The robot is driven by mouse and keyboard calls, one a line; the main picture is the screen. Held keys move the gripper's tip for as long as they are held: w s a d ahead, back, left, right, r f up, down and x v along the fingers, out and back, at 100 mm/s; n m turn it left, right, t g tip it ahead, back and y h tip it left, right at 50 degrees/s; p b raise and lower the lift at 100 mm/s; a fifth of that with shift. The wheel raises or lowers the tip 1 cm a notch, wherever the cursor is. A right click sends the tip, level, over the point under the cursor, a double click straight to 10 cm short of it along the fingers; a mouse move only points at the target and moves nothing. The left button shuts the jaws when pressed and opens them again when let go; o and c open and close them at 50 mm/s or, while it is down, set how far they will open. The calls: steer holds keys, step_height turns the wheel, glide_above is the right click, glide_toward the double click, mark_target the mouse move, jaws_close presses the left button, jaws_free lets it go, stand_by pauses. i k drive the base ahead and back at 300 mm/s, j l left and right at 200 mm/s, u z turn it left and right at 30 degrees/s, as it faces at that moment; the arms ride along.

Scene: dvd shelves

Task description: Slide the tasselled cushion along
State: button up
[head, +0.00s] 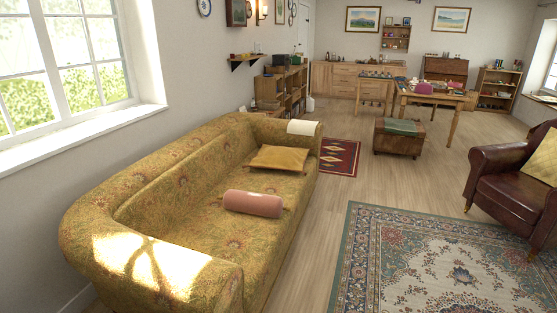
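A mustard-yellow square cushion (279,158) lies flat on the seat of the patterned sofa (235,240), near its far arm. Small points stick out at its corners and look like tassels, though they are too small to be sure. A pink bolster (253,204) lies on the same seat, nearer to me and apart from the yellow cushion. Small tufts seem to show at its ends. My gripper is not in view.
A white cloth (303,128) lies over the sofa's far arm. A patterned rug (440,265) covers the floor at the right. A brown leather armchair (500,180) stands at the right edge. Bare wooden floor (318,220) runs between sofa and rug.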

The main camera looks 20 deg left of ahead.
mark_target(280, 158)
steer(key=i+j+u, duration=0.1)
steer(key=i+u, duration=0.35)
steer(key=i, duration=3.4)
steer(key=i+u, duration=0.15)
steer(key=i, duration=0.35)
steer(key=i+l+u, duration=0.1)
steer(key=i, duration=0.45)
steer(key=i+l+u, duration=0.15)
steer(key=i, duration=0.35)
steer(key=i+l+u, duration=0.15)
steer(key=i, duration=0.35)
steer(key=i+l+u, duration=0.55)
steer(key=i, duration=0.15)
